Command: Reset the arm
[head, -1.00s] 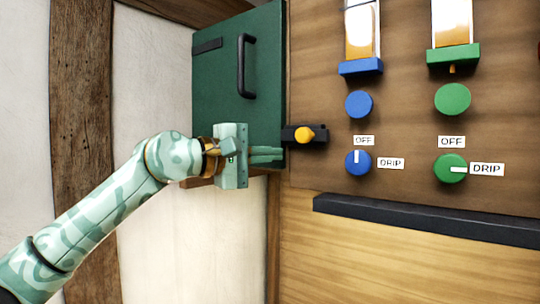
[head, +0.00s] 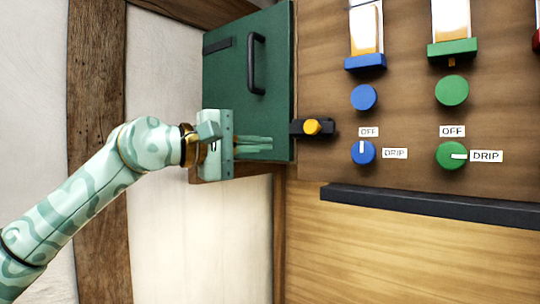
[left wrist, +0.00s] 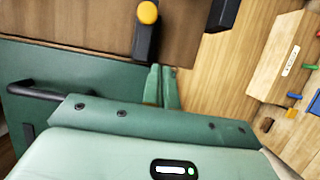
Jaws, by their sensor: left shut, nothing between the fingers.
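My left gripper (head: 254,144) comes in from the left in the head view, its fingers together and empty. It is in front of the lower part of a dark green door or panel (head: 225,90) with a black handle (head: 256,64). The fingers point right, towards a black latch block with a yellow knob (head: 312,127), and are apart from it. In the left wrist view the closed fingers (left wrist: 161,86) show at the middle, with the yellow knob (left wrist: 148,12) above them. My right gripper is not in view.
A wooden panel holds a blue dial (head: 363,152) and a green dial (head: 451,156) with OFF and DRIP labels. Blue and green round knobs sit above them, under glass tubes. A dark ledge (head: 430,207) runs below. A wooden post (head: 97,130) stands left.

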